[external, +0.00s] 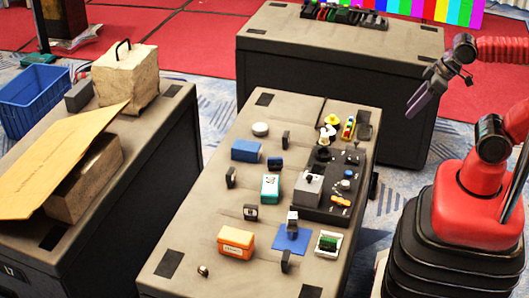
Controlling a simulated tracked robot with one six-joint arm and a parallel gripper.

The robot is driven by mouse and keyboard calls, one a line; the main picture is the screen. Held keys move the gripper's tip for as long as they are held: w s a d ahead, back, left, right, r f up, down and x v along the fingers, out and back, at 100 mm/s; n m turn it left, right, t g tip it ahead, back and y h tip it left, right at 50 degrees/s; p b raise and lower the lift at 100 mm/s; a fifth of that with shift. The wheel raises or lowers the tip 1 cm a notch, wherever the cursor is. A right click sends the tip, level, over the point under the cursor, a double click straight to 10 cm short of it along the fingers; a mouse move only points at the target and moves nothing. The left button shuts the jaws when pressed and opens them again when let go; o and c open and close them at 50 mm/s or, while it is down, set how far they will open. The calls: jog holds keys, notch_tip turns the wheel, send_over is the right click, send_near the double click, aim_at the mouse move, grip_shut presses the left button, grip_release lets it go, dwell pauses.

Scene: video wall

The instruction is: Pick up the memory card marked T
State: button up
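Several small dark upright pieces stand on the middle case top, among them one at the left (231,177), one at the back (286,141), one near the centre (250,212) and one at the front (286,261). They may be memory cards or their holders; I cannot read a T on any of them. Another small dark piece (293,220) stands at the blue mat (290,240). My gripper (412,108) hangs in the air right of the case, pointing down and left, away from all these pieces. Nothing shows in it; its finger gap is unclear.
The case top (190,245) also bears a blue box (245,150), a teal box (270,187), an orange box (235,242), a white tray (319,248) with a green item, and a black control panel (316,208) with knobs. Other cases stand left and behind.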

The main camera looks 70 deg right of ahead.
jog(key=shift+o, duration=0.4)
jog(key=shift+w, duration=0.1)
jog(key=w+a+f+n+g+y, duration=0.15)
jog(key=w+a+n+y, duration=0.3)
jog(key=w, duration=1.05)
jog(key=w+a+n+g+y, duration=0.25)
jog(key=w+a, duration=0.25)
jog(key=w, duration=1.1)
jog(key=w+d+f+n+t+y, duration=0.1)
jog(key=w+f+n+t+y, duration=0.1)
jog(key=w+f, duration=0.8)
jog(key=w+d+f+n+t+y, duration=0.2)
jog(key=w+f+n+y, duration=0.2)
jog(key=w+f, duration=0.6)
jog(key=shift+w+d+f+n+y, duration=0.2)
jog(key=shift+w+d+n+y, duration=0.1)
jog(key=shift+w+y, duration=0.65)
jog(key=shift+w+f, duration=0.15)
jog(key=shift+f, duration=2.75)
